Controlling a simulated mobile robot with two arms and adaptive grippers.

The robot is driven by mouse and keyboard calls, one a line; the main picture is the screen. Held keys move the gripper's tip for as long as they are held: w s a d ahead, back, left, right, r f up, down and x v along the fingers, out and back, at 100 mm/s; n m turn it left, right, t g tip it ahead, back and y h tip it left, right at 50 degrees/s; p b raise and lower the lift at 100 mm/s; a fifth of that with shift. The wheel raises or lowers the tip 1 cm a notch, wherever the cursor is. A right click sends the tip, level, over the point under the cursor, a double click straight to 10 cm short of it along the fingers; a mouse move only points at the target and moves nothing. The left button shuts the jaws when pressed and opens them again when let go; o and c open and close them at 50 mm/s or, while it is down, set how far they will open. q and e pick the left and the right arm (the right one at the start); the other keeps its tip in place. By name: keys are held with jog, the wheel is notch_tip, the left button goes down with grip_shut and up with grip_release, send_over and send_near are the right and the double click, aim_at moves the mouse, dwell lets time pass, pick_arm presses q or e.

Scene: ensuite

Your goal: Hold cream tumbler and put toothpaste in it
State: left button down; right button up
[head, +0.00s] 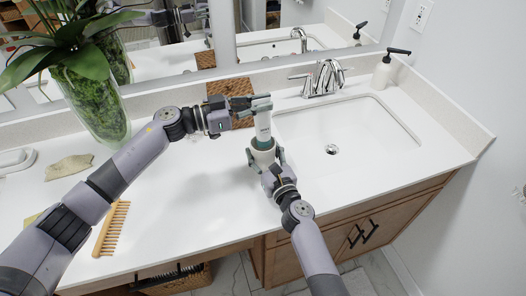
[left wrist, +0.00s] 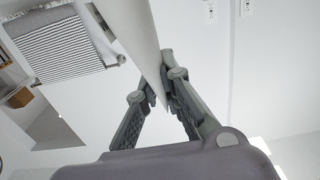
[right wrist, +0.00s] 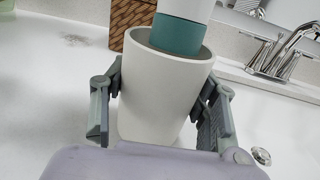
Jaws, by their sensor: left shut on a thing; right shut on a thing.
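The cream tumbler (right wrist: 160,100) stands upright, and my right gripper (head: 267,160) is shut on it from the front. In the right wrist view both fingers lie along its sides. The toothpaste (head: 263,126) is a white tube held upright above the tumbler, with its teal cap (right wrist: 176,35) pointing down. In the right wrist view the cap's lower end is at or just inside the tumbler's mouth; its exact depth is hidden. My left gripper (head: 262,103) is shut on the upper end of the tube, which also shows in the left wrist view (left wrist: 140,35).
The white sink basin (head: 380,145) and chrome faucet (head: 323,78) lie right of the tumbler. A woven box (head: 230,88) stands behind. A soap dispenser (head: 390,70), a plant vase (head: 95,105) and a wooden comb (head: 111,228) are farther off. The counter's front middle is clear.

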pick_arm(q)
jog(key=shift+f, duration=0.7)
jog(key=c, duration=1.7)
grip_release()
jog(key=v, duration=1.2)
pick_arm(e)
jog(key=o, duration=1.4)
